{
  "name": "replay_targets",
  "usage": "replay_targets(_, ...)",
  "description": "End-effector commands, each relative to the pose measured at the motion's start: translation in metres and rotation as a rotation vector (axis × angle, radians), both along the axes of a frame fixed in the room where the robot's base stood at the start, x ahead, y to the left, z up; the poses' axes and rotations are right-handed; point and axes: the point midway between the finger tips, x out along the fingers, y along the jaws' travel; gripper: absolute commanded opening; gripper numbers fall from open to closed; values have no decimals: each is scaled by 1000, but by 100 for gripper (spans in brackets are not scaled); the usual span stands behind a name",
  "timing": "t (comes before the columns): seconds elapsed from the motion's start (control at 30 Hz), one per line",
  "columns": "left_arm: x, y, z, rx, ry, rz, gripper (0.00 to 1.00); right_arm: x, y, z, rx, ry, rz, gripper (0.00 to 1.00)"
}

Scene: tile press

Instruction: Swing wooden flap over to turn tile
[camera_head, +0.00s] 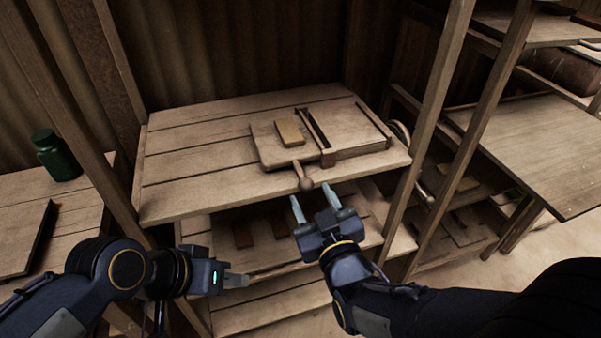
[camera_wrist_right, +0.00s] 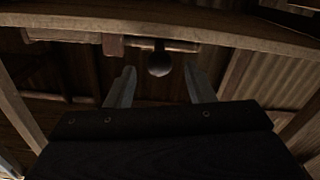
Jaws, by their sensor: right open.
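A wooden flap (camera_head: 268,154) with a knobbed handle (camera_head: 304,182) lies flat on the left of the press on the slatted table. A yellowish tile (camera_head: 290,134) lies on it. To its right is the framed wooden bed (camera_head: 350,128) of the press. My right gripper (camera_head: 314,205) is open and empty, just in front of the table edge, near the handle's knob. In the right wrist view the round knob (camera_wrist_right: 159,65) shows between and beyond the open fingers (camera_wrist_right: 160,88). My left gripper (camera_head: 236,281) is low in front of the table, away from the press; its finger gap is not clear.
Wooden posts (camera_head: 435,110) stand right of the table. A green jar (camera_head: 56,156) stands on a side bench at the left. Shelves with dark pieces lie below the table. The table's left part (camera_head: 190,150) is clear.

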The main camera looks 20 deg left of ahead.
Motion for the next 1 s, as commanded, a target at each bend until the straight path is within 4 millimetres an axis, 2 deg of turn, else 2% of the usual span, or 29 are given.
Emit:
replay_targets(0.17,0,0,0,0,0,0,36,9,6,1,1,-3,-1,48)
replay_targets(0.4,0,0,2,0,0,0,36,41,27,1,0,-3,-2,48)
replay_targets(0.6,0,0,4,0,0,0,36,60,40,0,0,0,-1,48)
replay_targets(0.97,0,0,4,0,0,0,36,65,43,0,2,1,0,48)
replay_targets(1.0,0,0,4,0,0,0,36,65,43,0,2,1,0,43)
